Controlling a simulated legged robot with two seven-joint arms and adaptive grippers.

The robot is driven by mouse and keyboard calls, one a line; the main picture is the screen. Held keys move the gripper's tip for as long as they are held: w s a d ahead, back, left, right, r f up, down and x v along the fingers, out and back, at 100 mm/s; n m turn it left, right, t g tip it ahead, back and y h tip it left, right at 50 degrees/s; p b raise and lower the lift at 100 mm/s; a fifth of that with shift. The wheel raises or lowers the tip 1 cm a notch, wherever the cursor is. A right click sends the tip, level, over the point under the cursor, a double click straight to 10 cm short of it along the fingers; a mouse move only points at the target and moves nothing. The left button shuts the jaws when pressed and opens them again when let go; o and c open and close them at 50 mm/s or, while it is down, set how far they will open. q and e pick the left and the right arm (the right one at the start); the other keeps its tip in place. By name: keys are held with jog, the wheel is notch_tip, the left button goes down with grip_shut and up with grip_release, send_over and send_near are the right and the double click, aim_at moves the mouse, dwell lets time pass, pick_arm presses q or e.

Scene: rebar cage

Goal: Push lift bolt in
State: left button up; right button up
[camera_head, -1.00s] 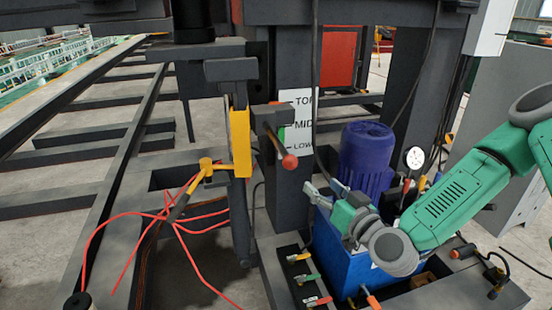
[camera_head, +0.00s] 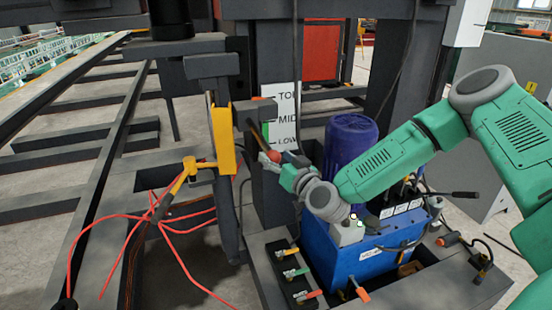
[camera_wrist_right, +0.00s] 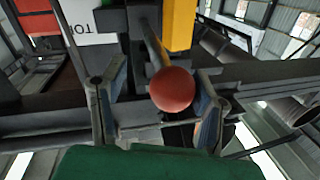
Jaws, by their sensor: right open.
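The lift bolt is a dark rod ending in a red ball knob (camera_head: 275,156); it sticks out of a dark block beside a yellow plate (camera_head: 222,140). My right gripper (camera_head: 268,161) is at the knob, with its arm coming in from the right. In the right wrist view the red ball (camera_wrist_right: 172,89) sits between the two spread fingers of my right gripper (camera_wrist_right: 158,105), nearer the right finger. The fingers are open; I cannot tell whether one touches the ball. My left gripper is not in view.
A white TOP/MID/LOW sign (camera_head: 281,112) is on the post behind the knob. A blue pump unit (camera_head: 352,250) with a purple motor (camera_head: 345,140) stands below my right arm. Small coloured levers (camera_head: 296,272) are in front. A yellow fitting with red cables (camera_head: 190,170) is at left.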

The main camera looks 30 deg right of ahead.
aim_at(268, 149)
jog(key=shift+a+r, duration=0.1)
jog(key=shift+a, duration=0.1)
jog(key=shift+a+r, duration=0.1)
jog(key=shift+a, duration=0.4)
jog(key=c, duration=1.2)
jog(key=shift+a, duration=0.1)
grip_shut()
jog(key=w, duration=0.1)
jog(key=w+d+b, duration=0.1)
jog(key=w, duration=0.2)
jog(key=shift+d, duration=0.25)
jog(key=shift+w+d, duration=0.1)
jog(key=shift+w, duration=0.25)
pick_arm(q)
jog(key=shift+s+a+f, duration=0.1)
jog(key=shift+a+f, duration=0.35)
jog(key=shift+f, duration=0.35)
pick_arm(e)
jog(key=shift+r, duration=0.1)
jog(key=o, duration=1)
grip_release()
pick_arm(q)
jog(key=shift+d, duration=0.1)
pick_arm(e)
jog(key=shift+o, duration=1)
jog(key=shift+w+d, duration=0.1)
